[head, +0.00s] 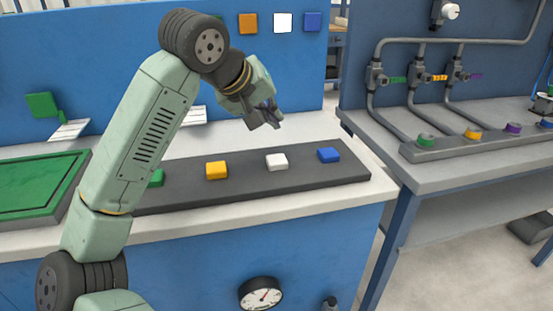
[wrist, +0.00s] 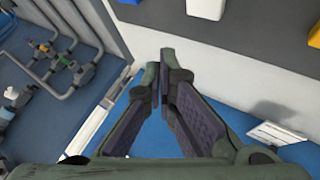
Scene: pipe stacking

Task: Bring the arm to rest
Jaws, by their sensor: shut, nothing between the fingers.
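My arm rises from the lower left of the head view, bends at the top and points down to the right. My gripper (head: 268,117) hangs in the air above the worktop, behind the dark grey strip with the coloured blocks. In the wrist view my gripper (wrist: 165,70) has its fingers drawn together at the tips, with nothing between them. It touches no block or panel that I can see.
A dark strip (head: 330,173) carries a green, a yellow (head: 217,170), a white (head: 277,161) and a blue block (head: 328,155). A green tray (head: 40,185) lies left. A blue panel (head: 120,60) stands behind. A pipe bench (head: 440,178) is at right, across a gap.

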